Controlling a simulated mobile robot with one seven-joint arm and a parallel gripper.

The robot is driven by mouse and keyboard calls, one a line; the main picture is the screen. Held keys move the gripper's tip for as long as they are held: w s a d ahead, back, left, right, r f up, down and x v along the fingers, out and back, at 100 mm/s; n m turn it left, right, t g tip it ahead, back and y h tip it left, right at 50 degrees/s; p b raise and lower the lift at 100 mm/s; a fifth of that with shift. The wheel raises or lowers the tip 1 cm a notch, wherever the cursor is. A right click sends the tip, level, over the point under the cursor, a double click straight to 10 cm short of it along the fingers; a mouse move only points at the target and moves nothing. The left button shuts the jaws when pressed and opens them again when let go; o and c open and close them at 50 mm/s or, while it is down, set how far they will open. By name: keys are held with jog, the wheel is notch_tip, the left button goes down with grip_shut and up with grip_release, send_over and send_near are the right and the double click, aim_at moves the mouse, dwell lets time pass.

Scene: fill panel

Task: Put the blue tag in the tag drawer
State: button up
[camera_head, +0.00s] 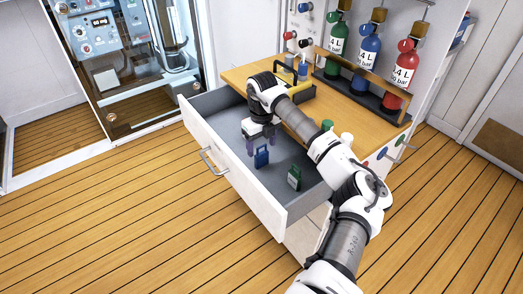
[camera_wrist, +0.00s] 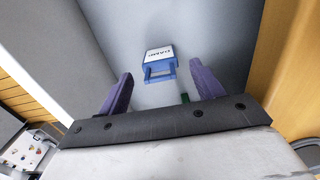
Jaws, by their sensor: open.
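The blue tag (camera_head: 261,158) is inside the open drawer (camera_head: 216,99), near its front wall. In the wrist view the blue tag (camera_wrist: 160,60) shows a white label with dark lettering and a loop handle towards my gripper. My gripper (camera_head: 260,140) is over the drawer, its fingers pointing down, just behind the tag in the head view. In the wrist view my gripper (camera_wrist: 160,88) has its two purple fingers spread wide with nothing between them. The tag lies ahead of the fingertips, apart from them.
A green tag (camera_head: 294,177) is also in the drawer, to the right. Green, blue and red bottles (camera_head: 368,50) stand in a rack on the wooden worktop (camera_head: 325,101). The drawer floor around the tags is clear.

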notch_tip(320, 180, up, 9)
jog(key=shift+b, duration=0.35)
dwell(1.1)
